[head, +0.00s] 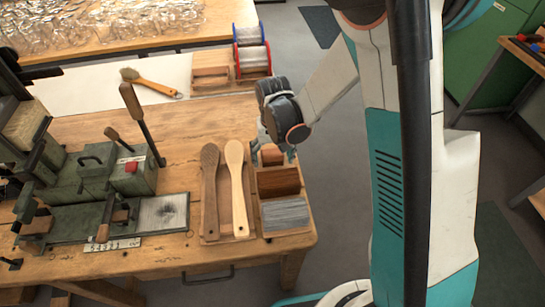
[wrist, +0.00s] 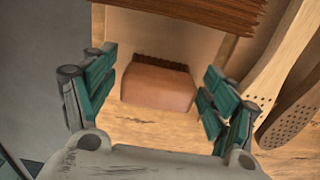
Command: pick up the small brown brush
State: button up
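A small reddish-brown wooden block with a dark brown bristle edge, the small brown brush (wrist: 157,87), lies in the wrist view between the fingers of my gripper (wrist: 160,70). The gripper is open, with a gap on each side of the brush. How far the fingertips are above or around it is hard to tell. In the head view the brush (head: 271,154) sits in the top compartment of a wooden tray (head: 252,182) at the table's right edge. My gripper (head: 279,152) is over that compartment and partly covers it.
Reddish-brown bristles (head: 278,182) and grey bristles (head: 285,213) fill the tray's other compartments. Two wooden paddle blanks (head: 209,190) lie left of it. A green tufting machine (head: 90,175) stands farther left. A handled brush (head: 150,83) lies at the back.

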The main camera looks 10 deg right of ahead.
aim_at(273, 153)
jog(key=c, duration=0.7)
jog(key=shift+r, duration=0.1)
notch_tip(273, 153, up, 20)
jog(key=p, duration=0.6)
jog(key=shift+p, duration=0.35)
